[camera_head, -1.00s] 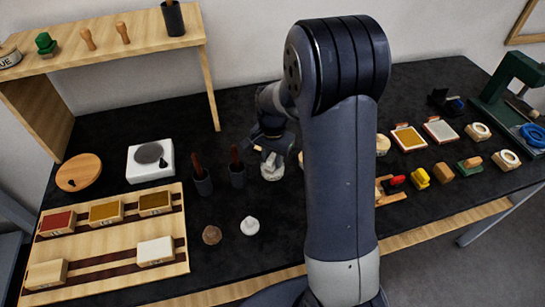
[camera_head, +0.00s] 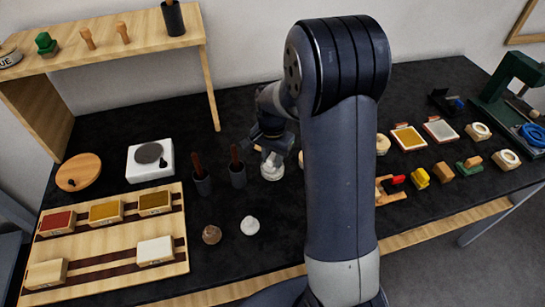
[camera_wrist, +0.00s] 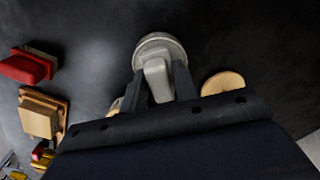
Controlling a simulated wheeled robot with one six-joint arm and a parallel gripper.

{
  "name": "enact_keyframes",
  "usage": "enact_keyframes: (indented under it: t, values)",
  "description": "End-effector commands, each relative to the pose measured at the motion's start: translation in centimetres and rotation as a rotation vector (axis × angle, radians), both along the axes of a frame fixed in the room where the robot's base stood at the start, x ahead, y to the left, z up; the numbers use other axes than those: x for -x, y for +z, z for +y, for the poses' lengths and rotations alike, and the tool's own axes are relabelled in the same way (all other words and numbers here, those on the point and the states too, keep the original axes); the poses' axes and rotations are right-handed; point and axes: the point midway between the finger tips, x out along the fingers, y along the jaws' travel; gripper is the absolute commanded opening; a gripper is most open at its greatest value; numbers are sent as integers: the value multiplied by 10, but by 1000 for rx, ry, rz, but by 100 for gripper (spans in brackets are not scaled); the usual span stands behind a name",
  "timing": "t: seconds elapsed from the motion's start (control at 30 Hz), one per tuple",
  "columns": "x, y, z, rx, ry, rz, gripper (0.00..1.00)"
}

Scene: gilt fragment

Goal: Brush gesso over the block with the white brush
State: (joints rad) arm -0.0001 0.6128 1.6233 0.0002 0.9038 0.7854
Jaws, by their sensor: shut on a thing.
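My gripper (camera_wrist: 160,85) is shut on the pale upright grip of a whitish thing with a round base (camera_wrist: 158,45). In the head view that thing (camera_head: 272,171) stands at the table's middle, under my gripper (camera_head: 272,152). I cannot tell whether it is the white brush. A bare wooden block (camera_head: 46,274) lies at the front left of a slatted wooden board (camera_head: 110,262). A white block (camera_head: 155,250) lies at its front right. Red (camera_head: 57,223), ochre (camera_head: 105,212) and brown (camera_head: 155,203) topped blocks line its back.
Two dark cups (camera_head: 238,176) with brown handles stand left of my gripper. A white knob-shaped thing (camera_head: 250,226) and a brown one (camera_head: 212,235) stand in front. A white scale (camera_head: 150,160) and a wooden disc (camera_head: 79,172) are behind the board. Several small tools stand at right.

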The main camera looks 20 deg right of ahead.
Motion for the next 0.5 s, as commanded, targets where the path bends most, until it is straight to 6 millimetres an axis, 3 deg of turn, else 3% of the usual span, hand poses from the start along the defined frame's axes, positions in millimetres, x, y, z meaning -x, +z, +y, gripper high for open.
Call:
enact_keyframes:
  t: [0.5]
  values:
    - [1,34,0,1,0,2,10]
